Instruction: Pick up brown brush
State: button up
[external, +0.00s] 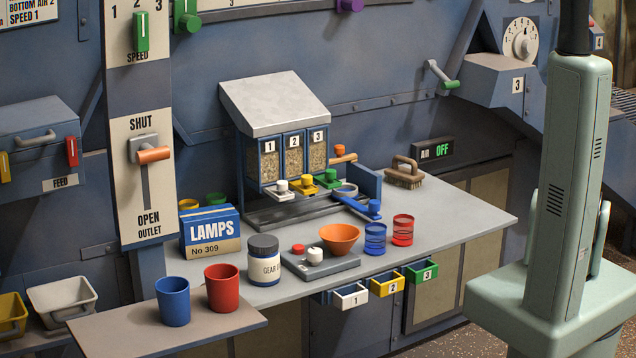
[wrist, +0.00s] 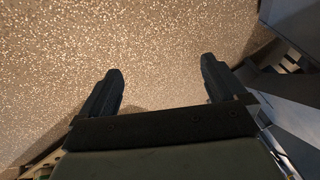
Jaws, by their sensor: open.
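The brown brush (external: 404,175) sits on the back right of the grey bench top (external: 470,205) in the external view. It has a brown handle arched over a block with bristles below. It stands just below the AIR OFF sign, and nothing touches it. My gripper (wrist: 160,85) shows in the wrist view with its two dark fingers wide apart and nothing between them. It points at a speckled floor (wrist: 165,45). The brush is not in the wrist view. My gripper is not in the external view, so its distance from the brush cannot be told.
Left of the brush are a blue scoop (external: 357,203), a hopper box (external: 276,130), a blue mesh cup (external: 375,239), a red mesh cup (external: 402,230) and an orange bowl (external: 340,238). The AIR OFF sign (external: 434,151) is behind. The bench's right end is clear.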

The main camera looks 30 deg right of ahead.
jog(key=d+r+m+t+h, duration=0.15)
jog(key=d+r+m, duration=0.25)
jog(key=d+r, duration=0.4)
jog(key=w+a+r+t+y, duration=0.1)
jog(key=w+a+r+t, duration=0.2)
jog(key=w+a+r, duration=0.6)
jog(key=w+a+r+t+y, duration=0.25)
jog(key=w+a+r, duration=0.45)
jog(key=w, duration=0.5)
jog(key=w+a+r+t+y, duration=0.1)
jog(key=w+a+r+t, duration=0.2)
jog(key=w+a+r, duration=0.55)
notch_tip(320, 180, up, 8)
jog(key=m+t+y, duration=0.3)
jog(key=m+y, duration=0.1)
jog(key=y, duration=0.2)
send_over(398, 176)
jog(key=s+d, duration=0.1)
jog(key=s, duration=0.1)
jog(key=f+m, duration=0.1)
jog(key=s+f+m+g, duration=0.1)
jog(key=f, duration=0.3)
jog(key=shift+s+a+f+m+g+h, duration=0.1)
jog(key=shift+s+f+m+g+h, duration=0.05)
jog(key=shift+s+m+g+h, duration=0.2)
jog(key=shift+w+f, duration=0.4)
jog(key=shift+x, duration=3.2)
jog(key=shift+c, duration=0.4)
